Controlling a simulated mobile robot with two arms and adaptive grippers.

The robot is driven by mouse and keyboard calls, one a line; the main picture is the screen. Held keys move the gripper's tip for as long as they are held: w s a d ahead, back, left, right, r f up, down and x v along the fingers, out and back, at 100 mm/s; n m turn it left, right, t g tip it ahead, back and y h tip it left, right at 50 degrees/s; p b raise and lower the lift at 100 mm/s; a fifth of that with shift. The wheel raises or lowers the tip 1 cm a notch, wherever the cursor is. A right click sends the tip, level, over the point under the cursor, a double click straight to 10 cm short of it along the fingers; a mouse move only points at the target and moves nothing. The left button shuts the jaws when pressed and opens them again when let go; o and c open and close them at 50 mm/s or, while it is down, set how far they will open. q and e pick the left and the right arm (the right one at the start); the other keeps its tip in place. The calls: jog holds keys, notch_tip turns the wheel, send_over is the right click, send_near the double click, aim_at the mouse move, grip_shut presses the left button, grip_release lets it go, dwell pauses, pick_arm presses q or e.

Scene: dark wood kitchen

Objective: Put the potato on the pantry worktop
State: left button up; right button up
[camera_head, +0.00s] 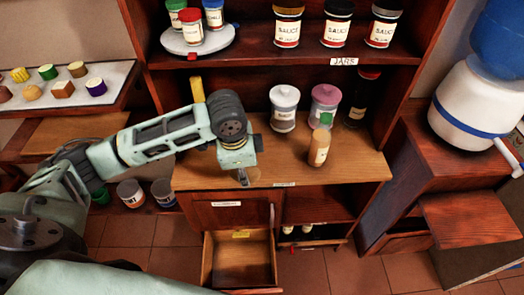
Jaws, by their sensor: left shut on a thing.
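My left gripper (243,174) reaches in from the left and points down over the front left part of the pantry worktop (350,168). It is shut on a small tan-brown thing (253,176), which looks like the potato and is mostly hidden by the gripper. I cannot tell whether it touches the wood. The worktop is a light wooden board in a dark wood cabinet. My right gripper is not in view.
Below, a drawer (240,262) stands open. Sauce jars (337,24) line the shelf above.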

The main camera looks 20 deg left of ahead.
pick_arm(q)
jog(key=w+a+f, duration=0.1)
jog(key=w+f, duration=0.1)
jog(key=w, duration=0.1)
jog(key=w+a+f+p, duration=0.1)
jog(key=w+f, duration=0.1)
jog(key=w, duration=0.1)
jog(key=w+a+f, duration=0.1)
jog(key=w+a, duration=0.1)
jog(key=shift+w+a+f, duration=0.1)
jog(key=shift+w+f, duration=0.3)
notch_tip(320, 180, down, 4)
jog(key=shift+a+r+p, duration=0.1)
jog(key=shift+r+p, duration=0.1)
jog(key=shift+p, duration=0.45)
jog(key=shift+w+f, duration=0.1)
jog(key=shift+f, duration=0.2)
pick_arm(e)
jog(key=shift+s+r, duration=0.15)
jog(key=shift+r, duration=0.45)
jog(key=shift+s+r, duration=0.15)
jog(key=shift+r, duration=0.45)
pick_arm(q)
jog(key=shift+f, duration=0.15)
jog(key=o, duration=1.3)
jog(key=shift+c, duration=0.2)
